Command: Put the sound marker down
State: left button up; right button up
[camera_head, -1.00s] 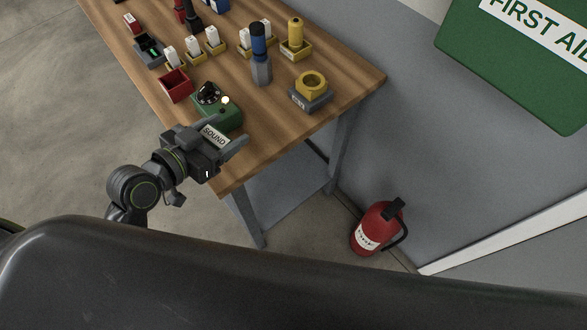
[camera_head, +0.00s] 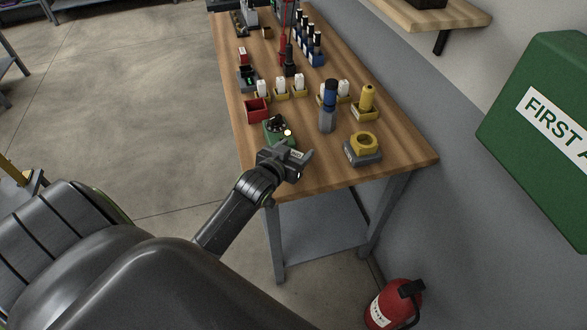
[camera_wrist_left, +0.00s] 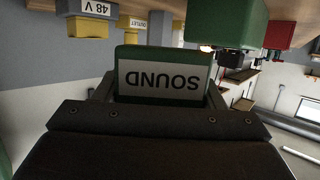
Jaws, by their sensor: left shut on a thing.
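In the head view only a small part of the marker's pale plate shows between the fingers. The gripper is at the near end of the wooden workbench (camera_head: 395,165), just in front of a green box (camera_head: 273,124) with a black dial and a lit lamp. I cannot tell whether the marker touches the bench. My right gripper is not in view.
A red bin (camera_head: 256,112) is left of the green box. A blue-topped grey cylinder (camera_head: 328,110) and a yellow ring on a grey base (camera_head: 363,145) stand to the right. Several white-topped pieces are behind. A fire extinguisher (camera_head: 392,305) stands on the floor.

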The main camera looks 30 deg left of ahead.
pick_arm(q)
notch_tip(320, 180, down, 3)
jog(key=shift+s+r, duration=0.1)
notch_tip(320, 180, down, 3)
jog(key=shift+f, duration=0.1)
jog(key=shift+d+f, duration=0.1)
jog(key=shift+f, duration=0.1)
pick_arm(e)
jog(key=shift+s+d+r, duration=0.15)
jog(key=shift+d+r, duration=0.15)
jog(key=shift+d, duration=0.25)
pick_arm(q)
jog(key=shift+f, duration=0.1)
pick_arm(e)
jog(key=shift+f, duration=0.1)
pick_arm(q)
jog(key=o, duration=0.7)
jog(key=shift+s, duration=0.1)
jog(key=a+b+v, duration=0.1)
jog(key=v, duration=1)
jog(key=shift+s+d+r, duration=0.3)
jog(key=shift+s+d, duration=0.05)
jog(key=shift+d, duration=0.1)
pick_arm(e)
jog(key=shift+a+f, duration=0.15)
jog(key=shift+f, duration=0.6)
